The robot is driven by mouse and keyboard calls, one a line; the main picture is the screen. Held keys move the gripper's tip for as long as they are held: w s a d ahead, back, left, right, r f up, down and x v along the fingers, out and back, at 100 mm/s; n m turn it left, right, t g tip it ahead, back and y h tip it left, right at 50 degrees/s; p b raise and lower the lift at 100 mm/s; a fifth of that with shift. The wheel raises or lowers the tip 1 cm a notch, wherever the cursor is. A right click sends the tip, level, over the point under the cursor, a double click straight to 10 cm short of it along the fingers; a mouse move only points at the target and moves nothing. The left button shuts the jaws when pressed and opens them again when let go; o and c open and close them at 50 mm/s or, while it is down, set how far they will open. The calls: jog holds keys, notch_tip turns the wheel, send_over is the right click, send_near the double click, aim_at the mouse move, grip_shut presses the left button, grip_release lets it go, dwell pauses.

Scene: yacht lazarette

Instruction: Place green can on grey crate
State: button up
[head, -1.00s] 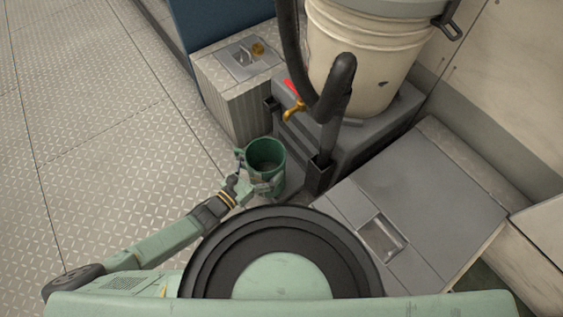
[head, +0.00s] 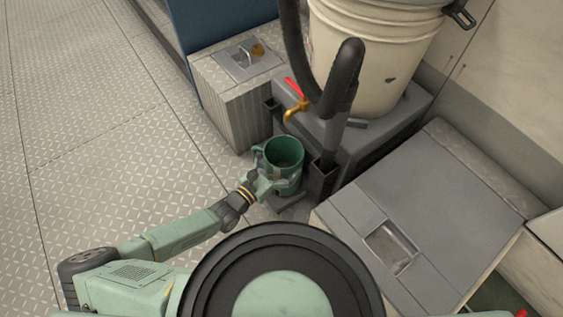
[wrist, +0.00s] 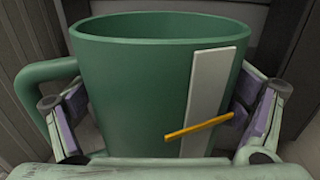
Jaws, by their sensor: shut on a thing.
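The green can (head: 285,155), a mug-like vessel with a side handle, is upright and looks empty. My gripper (head: 274,182) is shut on its sides, low down. In the wrist view the can (wrist: 130,85) fills the middle, with a pale strip and an orange bar on its front; my gripper's fingers (wrist: 160,118) flank it. The grey crate seems to be the dark grey box (head: 345,150) under the bucket, just right of the can. I cannot tell whether the can touches anything below it.
A cream bucket (head: 365,60) stands on the grey box. A black hose (head: 343,80), a tap with a red lever (head: 296,100) and an upright holder (head: 321,180) are close to the can. A grey-lidded locker (head: 430,200) is at right, a ribbed box (head: 235,95) behind. Floor at left is clear.

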jog(key=shift+r, duration=0.1)
jog(key=o, duration=1.7)
jog(key=shift+f, duration=0.25)
jog(key=shift+c, duration=0.2)
jog(key=shift+r, duration=0.1)
jog(key=p+v, duration=0.5)
jog(key=v, duration=0.7)
